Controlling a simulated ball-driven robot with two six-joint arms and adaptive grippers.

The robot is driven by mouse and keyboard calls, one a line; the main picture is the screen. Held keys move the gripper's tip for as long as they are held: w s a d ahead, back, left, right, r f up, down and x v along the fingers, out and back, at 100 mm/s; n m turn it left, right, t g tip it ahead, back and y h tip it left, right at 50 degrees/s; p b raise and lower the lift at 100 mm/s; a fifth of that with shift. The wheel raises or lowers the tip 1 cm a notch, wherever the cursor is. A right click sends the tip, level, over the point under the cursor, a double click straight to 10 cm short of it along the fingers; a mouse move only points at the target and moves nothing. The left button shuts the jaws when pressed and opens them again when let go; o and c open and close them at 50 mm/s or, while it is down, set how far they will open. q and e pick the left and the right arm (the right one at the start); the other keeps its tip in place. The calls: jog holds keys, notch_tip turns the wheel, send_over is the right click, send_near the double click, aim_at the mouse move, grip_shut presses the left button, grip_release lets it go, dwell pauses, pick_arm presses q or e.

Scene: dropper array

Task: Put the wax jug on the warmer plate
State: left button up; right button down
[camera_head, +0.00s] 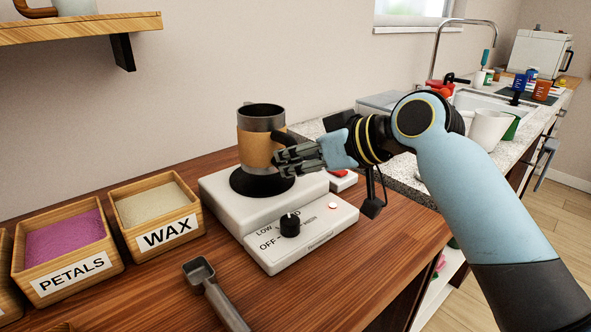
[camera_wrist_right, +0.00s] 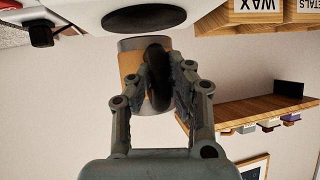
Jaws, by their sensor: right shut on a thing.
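The wax jug (camera_head: 260,119) is a grey metal cup with a tan band and a dark handle. My right gripper (camera_head: 281,158) is shut on the handle, to the right of the jug's body. The jug is upright over the round black warmer plate (camera_head: 251,185) on the white warmer. In the inverted right wrist view, the jug (camera_wrist_right: 133,62) lies beyond the gripper fingers (camera_wrist_right: 168,68), and the plate (camera_wrist_right: 144,18) shows whole, with a small gap to the jug's base. The jug appears held a little above the plate. My left gripper is not in view.
The warmer (camera_head: 222,202) has a black knob (camera_head: 290,225). Wooden WAX (camera_head: 153,212) and PETALS (camera_head: 70,255) boxes stand left. A grey scoop (camera_head: 213,290) lies in front. A wooden shelf (camera_head: 85,28) hangs upper left. A sink counter (camera_head: 400,171) with a white cup (camera_head: 489,128) lies right.

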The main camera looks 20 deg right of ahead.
jog(key=shift+f, duration=1.1)
jog(key=c, duration=1.3)
grip_release()
jog(key=shift+s+d, duration=0.1)
jog(key=shift+v, duration=5.9)
jog(key=shift+r, duration=0.1)
